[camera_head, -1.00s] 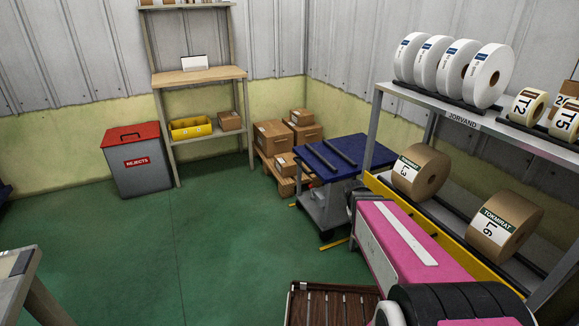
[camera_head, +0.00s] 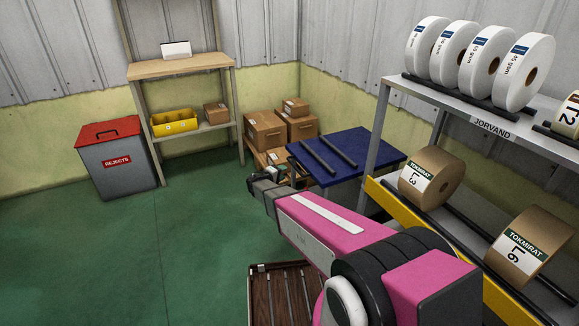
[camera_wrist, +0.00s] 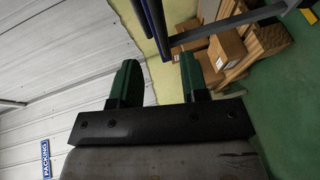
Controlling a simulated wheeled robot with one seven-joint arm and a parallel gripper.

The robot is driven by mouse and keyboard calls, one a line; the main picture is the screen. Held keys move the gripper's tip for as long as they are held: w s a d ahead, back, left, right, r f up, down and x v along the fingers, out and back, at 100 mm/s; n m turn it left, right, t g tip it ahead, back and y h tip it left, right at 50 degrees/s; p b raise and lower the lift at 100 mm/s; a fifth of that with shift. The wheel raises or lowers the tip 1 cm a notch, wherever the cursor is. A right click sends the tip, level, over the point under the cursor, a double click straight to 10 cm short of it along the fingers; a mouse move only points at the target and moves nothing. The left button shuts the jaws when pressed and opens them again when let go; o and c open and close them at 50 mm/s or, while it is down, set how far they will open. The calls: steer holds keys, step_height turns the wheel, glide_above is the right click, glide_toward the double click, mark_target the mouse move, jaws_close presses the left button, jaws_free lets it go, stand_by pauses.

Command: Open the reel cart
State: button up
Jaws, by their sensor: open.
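The reel cart appears to be the low cart with a blue top (camera_head: 375,150) and two dark rails across it. It stands in front of the boxes, beside the shelf rack. My arm hides much of its lower body in the head view. My gripper (camera_wrist: 158,78) is open and empty, its two green fingers spread in the wrist view. In the head view its dark end is just left of and in front of the cart; I cannot tell whether they touch. Blue and grey bars, probably part of the cart, show beyond the fingers in the wrist view.
The rack (camera_head: 490,128) with white and brown reels is close on the right. Cardboard boxes (camera_head: 265,132) are behind the cart. A grey rejects bin (camera_head: 118,172) and a wooden shelf unit (camera_head: 180,68) stand left. Green floor (camera_head: 80,235) is free at left.

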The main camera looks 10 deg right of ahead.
mark_target(295, 166)
steer(key=x, duration=1)
steer(key=shift+s, duration=0.1)
jaws_close()
